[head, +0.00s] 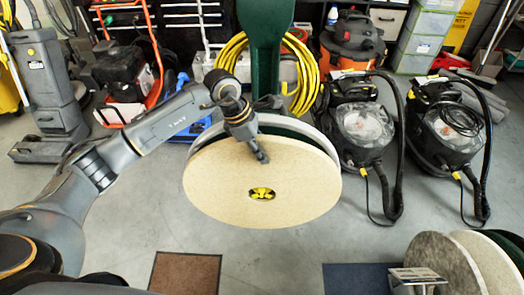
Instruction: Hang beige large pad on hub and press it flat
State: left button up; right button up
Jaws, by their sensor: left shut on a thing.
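The beige large pad (225,199) is a thick round disc with a small centre hole, facing me in the middle of the head view. My left gripper (261,155) is shut on its upper part, with one finger over the front face. The hub (262,193) shows yellow through the pad's centre hole. Behind the pad is a green disc (300,128) with a pale rim, on a dark green machine (265,40). I cannot tell whether the pad touches the disc. My right gripper is not in view.
A rack of grey and beige pads (452,262) stands at the lower right. A brown mat (185,272) and a dark blue mat (355,278) lie on the floor. Two black vacuums (362,125) stand right of the machine. Grey floor around the pad is clear.

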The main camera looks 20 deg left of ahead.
aim_at(260, 135)
pick_arm(q)
jog(key=shift+w+r, duration=0.2)
jog(key=shift+r, duration=0.3)
jog(key=shift+w+r, duration=0.2)
jog(key=shift+r, duration=0.3)
jog(key=shift+w+r+p, duration=0.1)
jog(key=shift+r+p, duration=0.3)
jog(key=shift+w+r, duration=0.15)
jog(key=shift+r, duration=0.3)
jog(key=o, duration=1)
jog(key=shift+s, duration=0.2)
jog(key=shift+f, duration=0.15)
jog(key=shift+a, duration=0.1)
